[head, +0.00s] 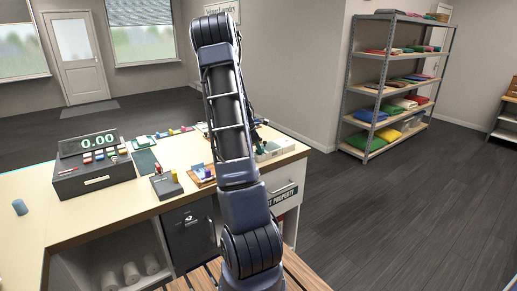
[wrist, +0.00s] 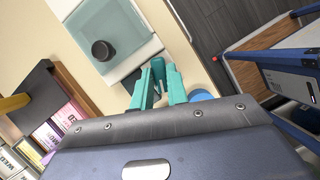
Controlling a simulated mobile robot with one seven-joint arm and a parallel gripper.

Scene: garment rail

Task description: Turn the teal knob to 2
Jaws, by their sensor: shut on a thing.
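My gripper (wrist: 160,76) shows in the wrist view with two teal fingers, close together at their tips. It is shut on a small darker teal piece (wrist: 158,64), which looks like the teal knob. The fingers hide most of it, and I cannot make out a pointer or any numbers. The white device (wrist: 130,73) beside the fingertips has a pale teal panel (wrist: 120,28) with a round black knob (wrist: 102,50) on it. In the head view my arm hides the gripper and the teal knob.
A blue round thing (wrist: 201,95) is beside the right finger. A wooden-sided box of colored packets (wrist: 62,110) is at left in the wrist view. In the head view, a cash register (head: 93,177) and small items stand on the counter (head: 95,213). Shelves (head: 398,80) stand at right.

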